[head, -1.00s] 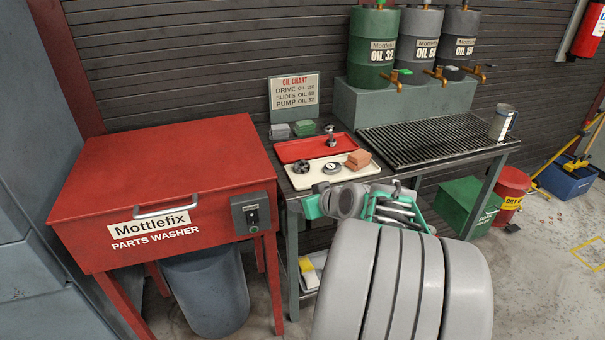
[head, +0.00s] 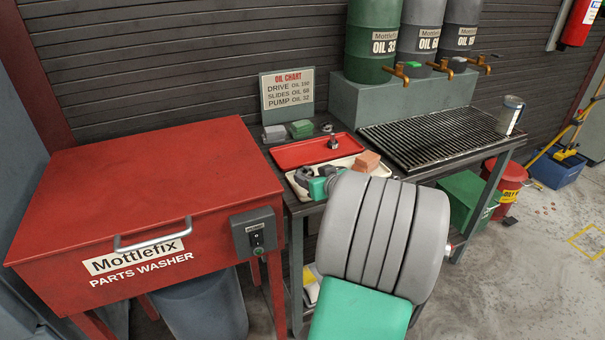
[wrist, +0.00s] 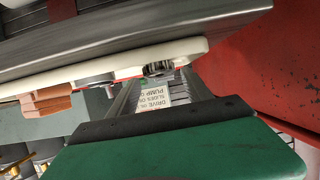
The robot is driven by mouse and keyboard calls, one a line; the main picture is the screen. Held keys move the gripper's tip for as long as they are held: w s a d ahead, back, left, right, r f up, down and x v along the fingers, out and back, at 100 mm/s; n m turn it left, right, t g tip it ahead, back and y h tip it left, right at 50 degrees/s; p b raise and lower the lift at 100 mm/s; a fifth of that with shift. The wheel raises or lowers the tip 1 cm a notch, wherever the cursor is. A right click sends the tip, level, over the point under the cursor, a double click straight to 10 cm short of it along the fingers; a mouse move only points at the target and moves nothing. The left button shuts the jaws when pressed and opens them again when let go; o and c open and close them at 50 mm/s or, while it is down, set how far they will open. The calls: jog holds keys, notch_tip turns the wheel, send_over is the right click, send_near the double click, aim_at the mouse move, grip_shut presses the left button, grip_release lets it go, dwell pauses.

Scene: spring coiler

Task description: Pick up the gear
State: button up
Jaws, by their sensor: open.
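The gear (head: 303,175) is a small dark grey toothed part on the left of a cream tray (head: 343,163), partly hidden behind my arm in the head view. In the upside-down wrist view the gear (wrist: 157,69) shows at the tray's edge, seen nearly edge-on. My gripper (wrist: 180,122) shows there as a green part with a dark edge, apart from the gear. It is open, and nothing shows held in it.
A reddish-brown block (head: 367,161) shares the cream tray. A red tray (head: 305,151) holding a small dark metal part lies behind it. The red parts washer (head: 150,190) stands left.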

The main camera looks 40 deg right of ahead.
aim_at(303, 172)
jog(key=x, duration=0.3)
jog(key=shift+w+d+f, duration=0.15)
jog(key=shift+w+f, duration=0.05)
jog(key=shift+r, duration=0.1)
grip_shut()
